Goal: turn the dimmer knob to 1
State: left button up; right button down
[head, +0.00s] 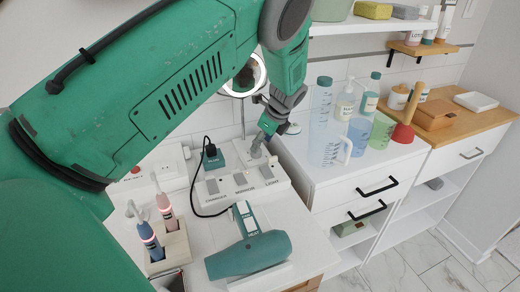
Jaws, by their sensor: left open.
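My left gripper (262,139) points down at the back of a white control panel (234,188), its arm crossing the upper left of the head view. The gripper is open, its fingers small and dark at this distance. The dimmer knob is not clearly seen; the gripper covers that part of the panel, and I cannot tell whether the fingers touch it. The panel front has several grey rocker switches, with labels that seem to read charger, mirror and light. My right gripper is not in view.
A black plug (211,150) with a cable stands beside the gripper. A teal hair dryer (248,254) lies in front of the panel. Toothbrushes (150,240) stand in a holder at left. A clear pitcher (325,130) and bottles stand at right. A round mirror (243,76) is behind.

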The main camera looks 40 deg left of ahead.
pick_arm(q)
jog(key=d+v, duration=0.1)
jog(key=v, duration=0.7)
jog(key=shift+a, duration=0.1)
jog(key=s+a+n+t+h, duration=0.45)
jog(key=a+n+h, duration=0.25)
jog(key=a+n, duration=0.25)
jog(key=shift+n, duration=0.45)
jog(key=x, duration=0.7)
jog(key=b+x, duration=0.1)
jog(key=x, duration=0.3)
jog(key=shift+s+d+f, duration=0.25)
jog(key=shift+f, duration=0.05)
jog(key=shift+w+d+f+g, duration=0.15)
jog(key=shift+d+f+g, duration=0.1)
jog(key=shift+d+f, duration=0.1)
